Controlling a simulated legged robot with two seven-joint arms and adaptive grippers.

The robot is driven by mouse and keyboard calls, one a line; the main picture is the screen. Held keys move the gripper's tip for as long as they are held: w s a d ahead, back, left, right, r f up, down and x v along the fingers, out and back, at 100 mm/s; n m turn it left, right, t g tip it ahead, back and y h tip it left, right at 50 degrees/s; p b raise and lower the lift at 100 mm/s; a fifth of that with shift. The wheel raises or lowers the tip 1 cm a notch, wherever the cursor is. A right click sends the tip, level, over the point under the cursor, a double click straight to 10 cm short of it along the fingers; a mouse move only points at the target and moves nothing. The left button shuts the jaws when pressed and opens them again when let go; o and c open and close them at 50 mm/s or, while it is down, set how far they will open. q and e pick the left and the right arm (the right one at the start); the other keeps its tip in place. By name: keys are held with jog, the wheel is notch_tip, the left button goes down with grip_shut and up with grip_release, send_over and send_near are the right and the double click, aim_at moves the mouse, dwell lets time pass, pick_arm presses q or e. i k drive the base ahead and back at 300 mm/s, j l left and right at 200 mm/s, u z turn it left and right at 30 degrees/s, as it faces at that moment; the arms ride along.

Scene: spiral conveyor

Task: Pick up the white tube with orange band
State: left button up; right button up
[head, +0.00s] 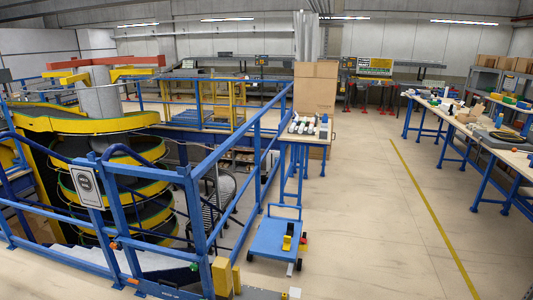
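Several small white and dark tube-like items (309,125) lie on a small wooden-topped table (290,138) with blue legs, in the middle of the head view. They are too small for me to tell whether one has an orange band. Neither of my grippers is in view.
A blue cart (280,238) with small yellow and red items stands on the floor before the table. Blue railings (198,225) enclose the spiral conveyor (105,185) at left. Cardboard boxes (316,88) stand behind the table. A long cluttered workbench (478,128) is at right. The floor between is open.

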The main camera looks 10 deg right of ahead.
aim_at(310, 131)
jog(key=i+l+z, duration=0.55)
jog(key=i+z, duration=0.65)
jog(key=i+l, duration=0.1)
jog(key=i, duration=1.95)
jog(key=i+l+u, duration=0.1)
jog(key=i+u, duration=0.3)
jog(key=i, duration=0.15)
jog(key=i+l+u, duration=0.35)
jog(key=i, duration=0.2)
jog(key=i+l+u, duration=0.8)
jog(key=i+l, duration=0.15)
jog(key=i+l+u, duration=0.4)
jog(key=i+l, duration=0.45)
jog(key=i, duration=0.15)
